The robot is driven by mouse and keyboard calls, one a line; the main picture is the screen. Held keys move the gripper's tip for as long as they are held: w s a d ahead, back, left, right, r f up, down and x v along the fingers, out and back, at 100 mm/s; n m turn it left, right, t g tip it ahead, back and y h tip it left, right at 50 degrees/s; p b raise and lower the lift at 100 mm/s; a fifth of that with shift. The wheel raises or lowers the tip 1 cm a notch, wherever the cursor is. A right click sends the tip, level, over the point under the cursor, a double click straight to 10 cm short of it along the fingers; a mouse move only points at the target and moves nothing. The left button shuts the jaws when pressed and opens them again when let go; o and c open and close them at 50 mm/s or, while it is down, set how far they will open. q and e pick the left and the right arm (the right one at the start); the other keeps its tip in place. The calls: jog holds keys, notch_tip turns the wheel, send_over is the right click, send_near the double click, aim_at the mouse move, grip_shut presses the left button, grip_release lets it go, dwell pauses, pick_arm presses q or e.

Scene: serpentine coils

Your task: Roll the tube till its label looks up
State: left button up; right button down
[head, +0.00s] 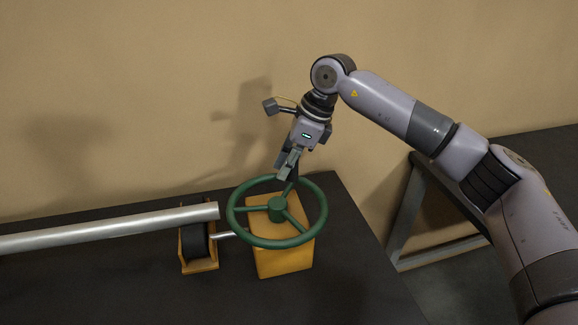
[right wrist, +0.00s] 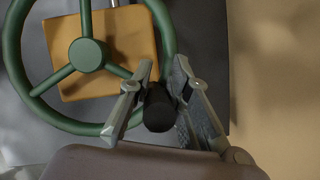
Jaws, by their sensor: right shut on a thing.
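The tube (head: 110,229) is a plain silvery cylinder lying level in from the left edge in the head view. No label shows on its visible side. Its right end is at a black roller (head: 195,243) in a yellow bracket. A green handwheel (head: 277,205) with spokes stands on a yellow block; it also shows in the right wrist view (right wrist: 88,55). My right gripper (head: 288,174) is at the wheel's far rim. In the right wrist view its fingers (right wrist: 164,68) are shut on the wheel's black knob (right wrist: 158,108). My left gripper is out of view.
The yellow block (head: 284,262) sits on a dark table (head: 345,285), with a short metal shaft (head: 226,236) between roller and block. A beige wall (head: 130,90) stands close behind. A second dark table (head: 535,150) with grey legs is at the right.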

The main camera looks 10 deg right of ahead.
jog(key=shift+d+r, duration=0.1)
jog(key=shift+d, duration=0.1)
jog(key=c, duration=1.5)
grip_release()
jog(key=shift+d, duration=0.15)
jog(key=shift+o, duration=0.2)
jog(key=v, duration=1.1)
jog(key=shift+r, duration=0.4)
jog(key=shift+s+d+f, duration=0.1)
jog(key=shift+s+d, duration=0.05)
